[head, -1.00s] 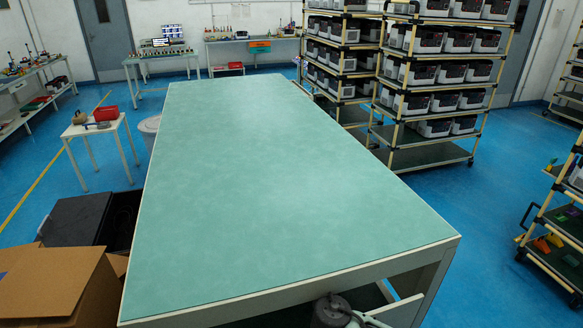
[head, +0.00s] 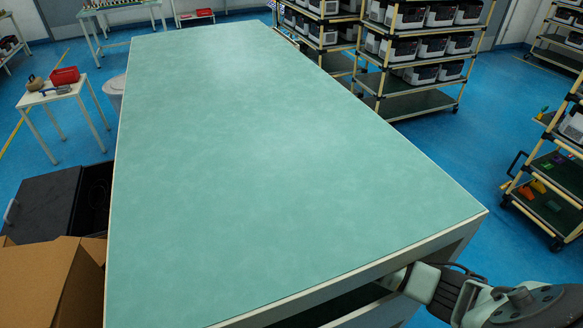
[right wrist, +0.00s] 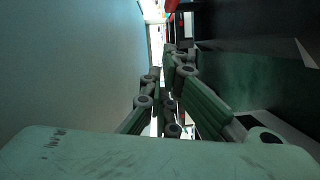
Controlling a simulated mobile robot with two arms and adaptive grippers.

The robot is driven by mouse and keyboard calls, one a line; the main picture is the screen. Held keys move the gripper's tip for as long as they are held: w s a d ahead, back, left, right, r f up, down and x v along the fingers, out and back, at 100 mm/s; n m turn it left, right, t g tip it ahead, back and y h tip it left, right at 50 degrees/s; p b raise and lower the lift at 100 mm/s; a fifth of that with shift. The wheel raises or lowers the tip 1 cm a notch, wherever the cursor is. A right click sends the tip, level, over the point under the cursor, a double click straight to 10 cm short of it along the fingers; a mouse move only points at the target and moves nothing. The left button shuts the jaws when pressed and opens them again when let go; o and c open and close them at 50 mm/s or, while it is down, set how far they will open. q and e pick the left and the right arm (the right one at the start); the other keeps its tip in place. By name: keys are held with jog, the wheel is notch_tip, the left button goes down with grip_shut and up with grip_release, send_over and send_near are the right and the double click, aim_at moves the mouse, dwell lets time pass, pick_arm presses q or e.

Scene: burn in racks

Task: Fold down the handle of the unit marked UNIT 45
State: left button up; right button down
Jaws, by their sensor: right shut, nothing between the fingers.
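Several grey units with dark fronts (head: 402,48) stand on the shelves of the racks at the back right in the head view. Their markings are too small to read, so I cannot tell which is UNIT 45, nor how its handle stands. My right arm enters the head view at the lower right, its end just beside and below the table's front right corner; the fingertips are hidden there. In the right wrist view my right gripper (right wrist: 178,55) is shut and empty, apart from any unit. My left gripper is not in view.
A long green-topped table (head: 270,150) fills the middle, its top bare. An open cardboard box (head: 45,285) and a black bin (head: 40,205) stand at its left. A small side table (head: 55,95) is farther left. Blue floor (head: 440,150) is free between table and right-hand shelves (head: 550,200).

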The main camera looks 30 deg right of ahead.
jog(key=w+d, duration=0.2)
jog(key=w+d+f+b, duration=0.1)
jog(key=w+d, duration=0.1)
jog(key=d, duration=0.1)
jog(key=shift+w+d+f, duration=0.1)
jog(key=shift+w+d, duration=0.1)
jog(key=shift+w, duration=0.05)
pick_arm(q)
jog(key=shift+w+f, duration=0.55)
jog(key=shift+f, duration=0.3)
pick_arm(e)
jog(key=shift+w, duration=0.1)
jog(key=shift+d+r+m, duration=0.2)
jog(key=shift+d+m, duration=0.3)
jog(key=shift+m, duration=0.1)
pick_arm(q)
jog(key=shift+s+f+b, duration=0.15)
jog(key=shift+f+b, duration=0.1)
jog(key=shift+b, duration=0.1)
pick_arm(e)
jog(key=shift+d+r, duration=0.35)
jog(key=shift+d, duration=0.3)
